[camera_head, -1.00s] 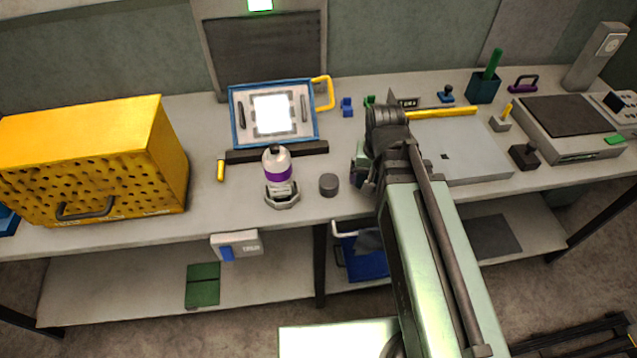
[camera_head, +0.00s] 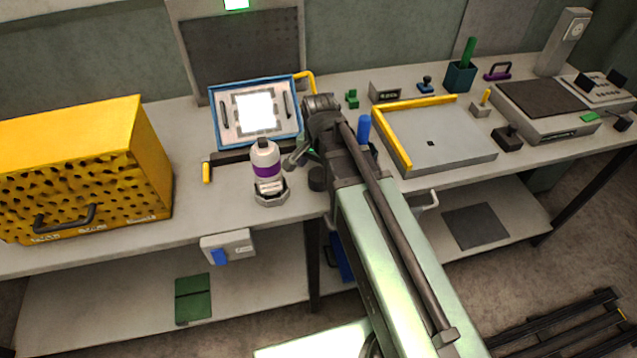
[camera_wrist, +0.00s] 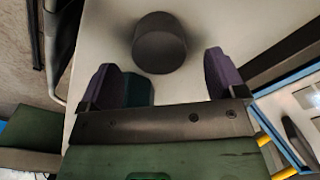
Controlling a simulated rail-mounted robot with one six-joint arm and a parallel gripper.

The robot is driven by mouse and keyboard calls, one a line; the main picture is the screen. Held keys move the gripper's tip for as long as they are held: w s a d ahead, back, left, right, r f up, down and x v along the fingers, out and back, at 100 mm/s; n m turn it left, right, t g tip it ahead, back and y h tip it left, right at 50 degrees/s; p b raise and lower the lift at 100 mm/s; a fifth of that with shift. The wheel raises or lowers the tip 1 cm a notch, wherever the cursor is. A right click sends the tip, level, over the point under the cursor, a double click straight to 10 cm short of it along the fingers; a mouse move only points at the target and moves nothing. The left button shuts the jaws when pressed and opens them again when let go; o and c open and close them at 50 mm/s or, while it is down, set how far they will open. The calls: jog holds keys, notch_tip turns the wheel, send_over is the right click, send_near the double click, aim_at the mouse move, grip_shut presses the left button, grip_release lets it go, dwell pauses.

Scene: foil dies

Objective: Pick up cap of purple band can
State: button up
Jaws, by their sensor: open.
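The can (camera_head: 266,155) with the purple band stands upright in a grey holder (camera_head: 271,197) on the bench. A small dark nozzle shows on its top. The dark grey round cap (camera_head: 317,179) sits on the bench to the right of the can, partly hidden by my arm. In the wrist view the cap (camera_wrist: 160,42) lies just beyond my gripper (camera_wrist: 163,82), roughly centred between its two spread fingers. My gripper is open and nothing is between the fingers. In the head view my gripper (camera_head: 299,156) is mostly hidden, close above the cap.
A yellow perforated box (camera_head: 80,165) stands at the left. A blue-framed panel (camera_head: 257,112) and a dark bar lie behind the can. A grey tray with yellow edges (camera_head: 440,140) is to the right, with a blue upright piece (camera_head: 363,130) beside my arm. The bench's front edge is near.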

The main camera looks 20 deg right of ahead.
aim_at(319, 173)
notch_tip(319, 173, down, 4)
jog(key=b, duration=0.3)
jog(key=shift+f, duration=0.2)
jog(key=shift+r, duration=0.2)
jog(key=c, duration=1)
